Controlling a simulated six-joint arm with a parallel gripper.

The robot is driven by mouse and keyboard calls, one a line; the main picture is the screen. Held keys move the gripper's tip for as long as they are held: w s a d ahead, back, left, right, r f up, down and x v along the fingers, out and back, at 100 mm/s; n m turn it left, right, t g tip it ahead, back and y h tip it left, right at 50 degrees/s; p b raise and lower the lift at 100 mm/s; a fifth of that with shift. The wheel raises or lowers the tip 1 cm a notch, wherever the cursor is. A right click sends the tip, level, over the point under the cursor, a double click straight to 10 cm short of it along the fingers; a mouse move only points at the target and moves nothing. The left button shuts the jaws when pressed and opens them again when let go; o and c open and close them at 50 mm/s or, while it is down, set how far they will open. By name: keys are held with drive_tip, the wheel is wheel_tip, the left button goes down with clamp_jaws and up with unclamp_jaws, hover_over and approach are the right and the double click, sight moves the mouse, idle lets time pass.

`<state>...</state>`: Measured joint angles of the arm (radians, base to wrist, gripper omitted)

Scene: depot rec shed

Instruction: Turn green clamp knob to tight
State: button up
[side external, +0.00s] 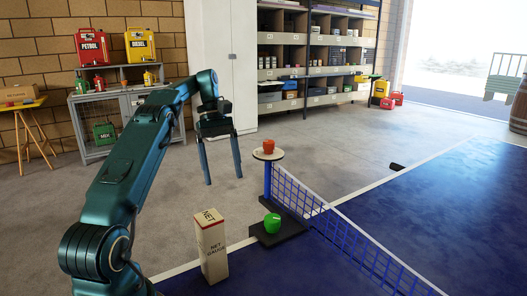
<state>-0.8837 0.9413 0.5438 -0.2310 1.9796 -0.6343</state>
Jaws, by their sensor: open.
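The green clamp knob (272,222) sits low on the dark clamp base (285,237) at the foot of the blue net post (268,183). Any tight or loose marking on it is too small to read. My gripper (223,182) hangs in the air to the upper left of the knob, fingers pointing down. Its two fingers are spread wide with nothing between them. It is apart from the knob and the post.
A red knob-like object (268,146) rests on a round plate (268,155) atop the post. A net gauge box (211,247) stands left of the clamp. The net (345,235) runs to the lower right. Shelves (310,65) and a metal bench (95,125) stand behind.

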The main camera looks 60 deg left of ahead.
sight(272, 218)
drive_tip(key=w+d+f+m+y, duration=0.1)
drive_tip(key=w+f+m, duration=0.1)
drive_tip(key=m, duration=0.3)
drive_tip(key=w+d+f+m+y, duration=0.2)
drive_tip(key=w+m, duration=0.1)
drive_tip(key=m, duration=0.2)
drive_tip(key=w+d+f+m+y, duration=0.1)
drive_tip(key=w+f+m, duration=0.1)
drive_tip(key=m, duration=0.4)
drive_tip(key=shift+w+d+f, duration=0.1)
drive_tip(key=shift+w+d, duration=0.05)
drive_tip(key=shift+w, duration=0.2)
drive_tip(key=d+m, duration=0.1)
drive_tip(key=d, duration=0.1)
drive_tip(key=w+d+m, duration=0.1)
drive_tip(key=d, duration=0.1)
drive_tip(key=shift+f+y, duration=0.1)
drive_tip(key=shift+y, duration=0.2)
drive_tip(key=shift+f, duration=2.5)
drive_tip(key=shift+c, duration=0.4)
clamp_jaws()
